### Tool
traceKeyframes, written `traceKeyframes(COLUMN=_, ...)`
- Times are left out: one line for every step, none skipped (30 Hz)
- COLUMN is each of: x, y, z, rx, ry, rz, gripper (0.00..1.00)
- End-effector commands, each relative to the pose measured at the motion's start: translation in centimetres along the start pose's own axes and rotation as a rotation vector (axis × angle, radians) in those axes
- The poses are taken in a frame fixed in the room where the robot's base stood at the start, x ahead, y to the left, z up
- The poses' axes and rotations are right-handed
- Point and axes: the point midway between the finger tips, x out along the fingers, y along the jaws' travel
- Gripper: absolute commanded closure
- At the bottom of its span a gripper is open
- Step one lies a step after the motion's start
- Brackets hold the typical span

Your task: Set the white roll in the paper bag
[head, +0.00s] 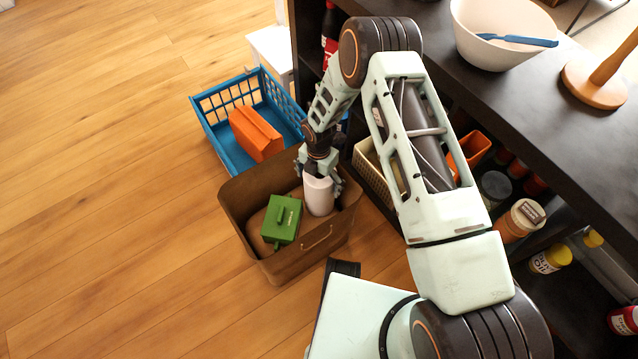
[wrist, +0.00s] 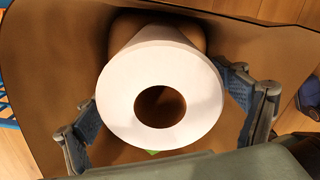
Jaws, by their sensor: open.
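The white roll (head: 319,196) stands roughly upright inside the brown paper bag (head: 303,260), near its right back side. In the wrist view the roll's end ring (wrist: 165,62) faces the camera. My gripper (head: 321,172) is down at the bag's mouth over the roll. In the wrist view my gripper's fingers (wrist: 165,118) are spread on either side of the roll, with gaps visible beside it.
The bag also holds a green box (head: 281,222) and a brown rounded object (head: 257,232). A blue basket (head: 212,128) with an orange object (head: 256,134) stands behind it. A dark shelf unit (head: 505,95) borders the right. The wooden floor at left is clear.

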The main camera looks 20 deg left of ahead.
Motion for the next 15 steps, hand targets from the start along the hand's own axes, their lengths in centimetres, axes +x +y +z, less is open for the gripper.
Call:
traceKeyframes(x=-1.6, y=0.1, z=0.1, rx=0.002, ry=-0.001, rz=0.003, gripper=0.1)
traceKeyframes(x=-2.3, y=0.1, z=0.1, rx=0.003, ry=-0.001, rz=0.003, gripper=0.1)
traceKeyframes(x=-3.2, y=0.0, z=0.1, rx=0.002, ry=-0.001, rz=0.002, gripper=0.1)
traceKeyframes(x=-3.9, y=0.0, z=0.1, rx=0.001, ry=-0.001, rz=0.002, gripper=0.1)
traceKeyframes(x=-4.6, y=0.0, z=0.1, rx=0.001, ry=-0.001, rz=0.001, gripper=0.1)
traceKeyframes(x=-5.5, y=0.0, z=0.1, rx=0.001, ry=-0.001, rz=0.001, gripper=0.1)
traceKeyframes(x=-6.0, y=0.0, z=0.0, rx=0.002, ry=0.0, rz=0.002, gripper=0.1)
traceKeyframes(x=-6.6, y=0.1, z=0.1, rx=0.002, ry=-0.001, rz=0.002, gripper=0.1)
traceKeyframes(x=-7.3, y=0.0, z=0.1, rx=0.002, ry=-0.001, rz=0.002, gripper=0.1)
traceKeyframes(x=-7.8, y=0.0, z=0.1, rx=0.002, ry=0.0, rz=0.0, gripper=0.1)
traceKeyframes(x=-8.3, y=-0.1, z=0.1, rx=0.001, ry=-0.001, rz=0.0, gripper=0.1)
traceKeyframes(x=-8.8, y=0.0, z=0.1, rx=0.001, ry=0.0, rz=0.0, gripper=0.1)
traceKeyframes(x=-9.1, y=0.0, z=0.1, rx=0.001, ry=0.0, rz=0.0, gripper=0.1)
traceKeyframes(x=-9.3, y=0.0, z=0.0, rx=0.001, ry=0.0, rz=0.001, gripper=0.1)
traceKeyframes(x=-9.7, y=0.0, z=0.0, rx=0.001, ry=0.0, rz=0.001, gripper=0.1)
